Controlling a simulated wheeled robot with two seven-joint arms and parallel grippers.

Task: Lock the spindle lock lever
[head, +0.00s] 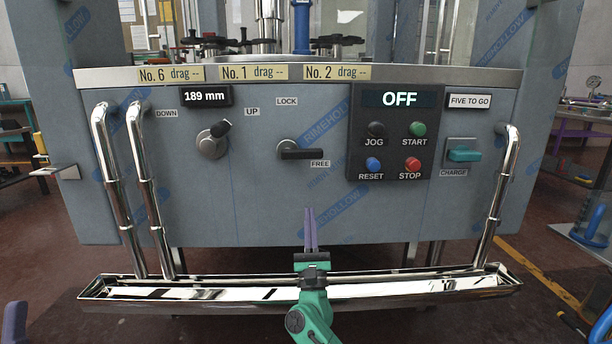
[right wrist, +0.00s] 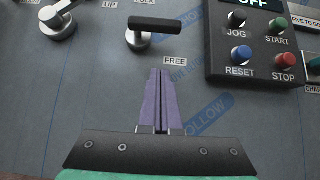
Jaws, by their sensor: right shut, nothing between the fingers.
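The spindle lock lever (head: 301,154) is a black handle on a round silver hub on the grey machine front. It lies level and points right, just above the FREE label (head: 320,164); the LOCK label (head: 287,101) is above the hub. It also shows at the top of the right wrist view (right wrist: 156,26). My right gripper (head: 310,212) has its purple fingers shut and empty, below the lever and apart from it. The fingers show in the right wrist view (right wrist: 158,75), pointing up toward the FREE label. A purple finger of my left gripper (head: 14,322) shows at the lower left; its jaw state is unclear.
A DOWN/UP lever (head: 213,140) sits left of the lock lever. A button box (head: 390,132) reading OFF is on its right, then a teal CHARGE switch (head: 464,155). Chrome rails (head: 120,200) flank the panel, and a metal trough (head: 220,292) runs below.

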